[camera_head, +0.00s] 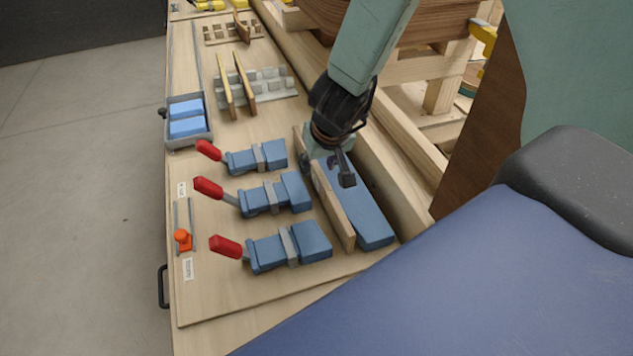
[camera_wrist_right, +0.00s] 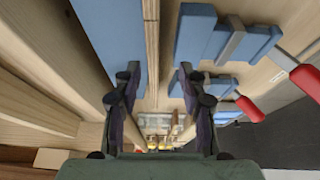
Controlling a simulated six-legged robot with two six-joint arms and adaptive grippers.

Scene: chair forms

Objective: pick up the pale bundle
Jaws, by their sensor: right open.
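A pale wood bundle (camera_head: 224,86) stands on edge in a grey slotted rack, beside a browner one (camera_head: 245,84). Another light wood bundle (camera_head: 333,205) stands on edge between the blue clamps and a long blue block (camera_head: 365,220); it also shows in the right wrist view (camera_wrist_right: 151,35). I cannot tell for certain which is meant. My right gripper (camera_head: 335,170) is over the blue block and this near bundle. In the right wrist view its fingers (camera_wrist_right: 160,95) are apart with nothing held between them. My left gripper is not in view.
Several blue clamps with red handles (camera_head: 208,188) lie left of the near bundle. A grey bin (camera_head: 190,135) with blue blocks sits at the bench's left edge. An orange-knobbed slider (camera_head: 183,238) is at front left. A wooden rail (camera_head: 385,180) runs along the right.

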